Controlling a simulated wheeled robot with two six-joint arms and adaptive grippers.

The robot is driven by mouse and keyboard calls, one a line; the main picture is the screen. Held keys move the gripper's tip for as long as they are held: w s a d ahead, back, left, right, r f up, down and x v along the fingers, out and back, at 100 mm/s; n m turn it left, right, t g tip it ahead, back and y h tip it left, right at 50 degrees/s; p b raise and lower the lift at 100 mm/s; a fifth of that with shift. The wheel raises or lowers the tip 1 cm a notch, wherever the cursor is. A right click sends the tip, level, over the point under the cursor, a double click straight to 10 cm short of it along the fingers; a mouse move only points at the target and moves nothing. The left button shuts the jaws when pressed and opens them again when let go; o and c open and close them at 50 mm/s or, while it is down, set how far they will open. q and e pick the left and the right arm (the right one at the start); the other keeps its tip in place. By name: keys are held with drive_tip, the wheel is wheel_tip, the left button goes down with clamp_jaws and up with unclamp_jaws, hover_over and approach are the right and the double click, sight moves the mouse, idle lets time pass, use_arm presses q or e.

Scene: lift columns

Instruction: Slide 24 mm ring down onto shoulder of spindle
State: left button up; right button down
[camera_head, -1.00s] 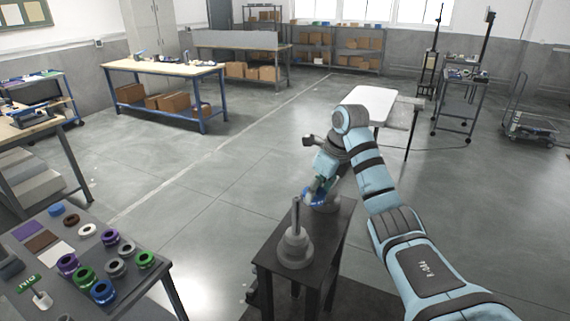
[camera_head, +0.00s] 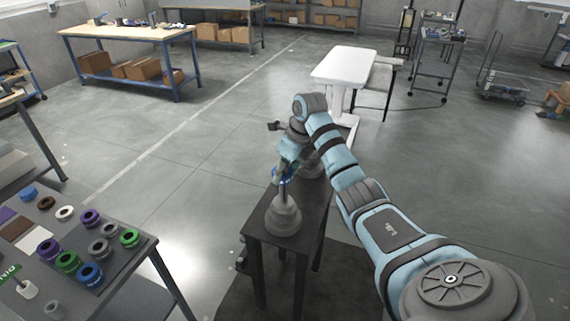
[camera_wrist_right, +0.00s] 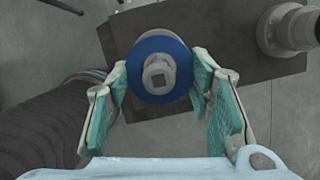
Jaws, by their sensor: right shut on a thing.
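The spindle (camera_head: 284,220) stands upright on a small dark table, with a wide stepped grey base and a thin post. My right gripper (camera_head: 281,172) is shut on the blue ring (camera_head: 276,175), at the top of the post. In the right wrist view the blue ring (camera_wrist_right: 160,88) lies between the two teal-padded fingers of my right gripper (camera_wrist_right: 160,85). The square-ended post top (camera_wrist_right: 158,77) shows inside its hole, so the ring appears to be around the upper post, above the base. The shoulder is hidden under the ring in the wrist view. My left gripper is not in view.
A second grey stepped piece (camera_wrist_right: 285,30) stands on the dark table (camera_head: 308,225), behind the spindle. A grey table (camera_head: 125,265) at lower left holds several coloured rings. A white table (camera_head: 343,66) stands farther back. Open floor lies between.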

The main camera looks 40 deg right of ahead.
drive_tip(key=shift+s+f, duration=0.25)
drive_tip(key=shift+f, duration=0.65)
drive_tip(key=shift+x, duration=1)
drive_tip(key=shift+s+f+b, duration=0.2)
drive_tip(key=shift+f+b, duration=0.2)
drive_tip(key=shift+f, duration=0.65)
drive_tip(key=c, duration=0.7)
unclamp_jaws()
drive_tip(key=v, duration=1.2)
